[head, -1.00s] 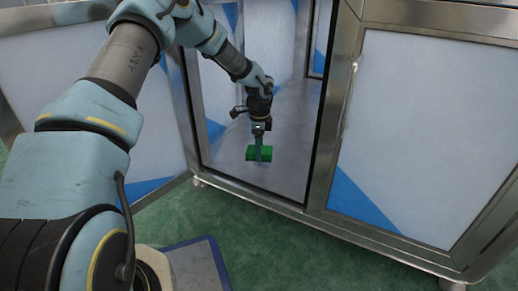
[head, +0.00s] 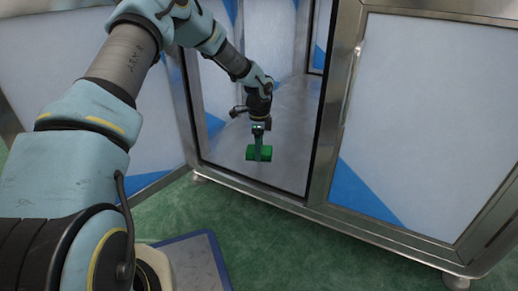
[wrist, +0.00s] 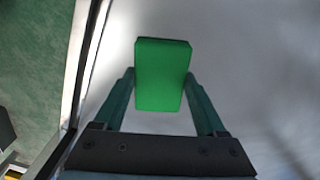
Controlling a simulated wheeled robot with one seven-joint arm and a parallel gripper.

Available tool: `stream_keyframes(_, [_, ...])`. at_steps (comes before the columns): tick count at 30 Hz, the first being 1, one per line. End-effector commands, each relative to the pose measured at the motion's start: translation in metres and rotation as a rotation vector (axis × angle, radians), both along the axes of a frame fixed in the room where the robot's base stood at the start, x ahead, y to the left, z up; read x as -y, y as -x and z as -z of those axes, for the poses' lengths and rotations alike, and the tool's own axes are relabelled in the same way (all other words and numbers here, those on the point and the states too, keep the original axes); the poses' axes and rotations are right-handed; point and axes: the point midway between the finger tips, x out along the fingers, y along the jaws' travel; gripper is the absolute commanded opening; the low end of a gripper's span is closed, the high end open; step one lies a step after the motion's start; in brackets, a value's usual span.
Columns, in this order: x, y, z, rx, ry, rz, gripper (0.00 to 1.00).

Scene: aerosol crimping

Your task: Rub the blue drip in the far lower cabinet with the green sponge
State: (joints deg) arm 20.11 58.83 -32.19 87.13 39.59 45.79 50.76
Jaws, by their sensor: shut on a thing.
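My gripper (head: 259,141) reaches through the open doorway of the lower cabinet (head: 285,185). It is shut on the green sponge (head: 258,154), which is held low over the cabinet's grey floor. In the wrist view the sponge (wrist: 162,75) sits between the two dark green fingers, with the pale cabinet floor (wrist: 250,60) around it. I cannot tell whether the sponge touches the floor. No blue drip can be made out in either view; it may be hidden or out of frame.
The metal door frame (head: 322,120) stands right of the arm, and another post is on its left. The front sill (wrist: 85,75) runs left of the sponge in the wrist view. A white and blue panel (head: 430,120) closes the right side. Green floor (head: 300,250) lies in front.

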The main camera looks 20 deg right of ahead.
Motion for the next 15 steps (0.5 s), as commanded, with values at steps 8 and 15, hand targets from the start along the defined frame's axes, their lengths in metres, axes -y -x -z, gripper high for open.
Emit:
stream_keyframes(8, [0.0002,0.0001,0.0057,0.000,0.000,0.000,0.29])
stream_keyframes(15, [0.0001,-0.0002,0.0102,0.000,0.000,0.000,0.29])
